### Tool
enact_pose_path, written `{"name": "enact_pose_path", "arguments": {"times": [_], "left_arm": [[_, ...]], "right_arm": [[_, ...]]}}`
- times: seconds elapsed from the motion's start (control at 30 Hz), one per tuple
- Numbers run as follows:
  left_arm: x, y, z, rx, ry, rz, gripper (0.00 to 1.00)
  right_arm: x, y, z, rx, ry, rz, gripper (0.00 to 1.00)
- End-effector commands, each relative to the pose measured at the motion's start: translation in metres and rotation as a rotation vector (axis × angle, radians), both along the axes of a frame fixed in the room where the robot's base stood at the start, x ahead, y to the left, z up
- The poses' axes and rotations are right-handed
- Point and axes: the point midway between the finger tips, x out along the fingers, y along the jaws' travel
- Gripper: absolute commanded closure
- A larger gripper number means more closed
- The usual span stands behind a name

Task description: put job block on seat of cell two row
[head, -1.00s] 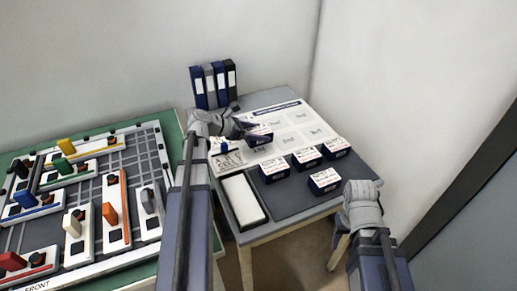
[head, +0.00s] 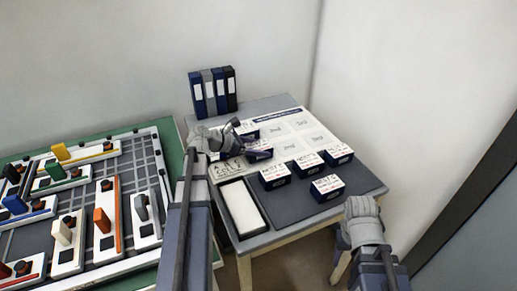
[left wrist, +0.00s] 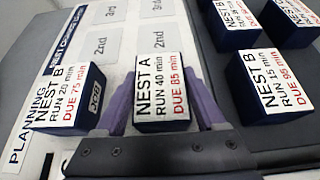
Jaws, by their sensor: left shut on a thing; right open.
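My left gripper (left wrist: 160,118) is shut on a job block (left wrist: 162,85) printed NEST A, RUN 40 min, DUE 85 min. In the head view this block (head: 259,151) is over the near part of the white planning sheet (head: 286,122). I cannot tell whether it touches the sheet. Printed seats marked 2nd (left wrist: 165,41) and 3rd lie beyond it in line. A NEST B, DUE 75 block (left wrist: 68,96) sits on the sheet to its left, in front of another 2nd seat (left wrist: 103,44). My right gripper is out of clear sight; only its wrist shows.
Several blue job blocks (head: 327,187) stand on the dark mat (head: 297,206) beside the sheet. A white-lined tray (head: 242,207) lies at the table's near left. Binders (head: 212,92) stand at the back. The feeder board (head: 140,175) is on the left table.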

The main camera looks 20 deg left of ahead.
Motion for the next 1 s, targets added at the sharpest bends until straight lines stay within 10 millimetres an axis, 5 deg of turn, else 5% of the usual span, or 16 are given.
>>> {"name": "enact_pose_path", "arguments": {"times": [0.03,0.07,0.3,0.67,1.0], "left_arm": [[0.000,0.000,-0.003,0.000,0.000,0.000,0.92],[0.000,0.000,-0.002,0.000,0.000,0.000,0.26],[0.000,0.000,-0.002,0.000,0.000,0.000,0.00],[-0.002,0.002,0.007,0.000,0.000,0.001,0.00],[-0.047,0.042,0.041,0.000,0.000,0.004,0.00]], "right_arm": [[0.000,0.000,-0.004,0.000,0.000,0.000,0.39],[0.000,0.000,-0.002,0.000,0.000,0.000,0.39],[0.000,0.000,-0.002,0.000,0.000,0.000,0.39],[0.000,0.000,0.007,0.000,0.000,0.000,0.39],[0.000,0.000,0.042,0.000,0.000,0.000,0.39]]}}
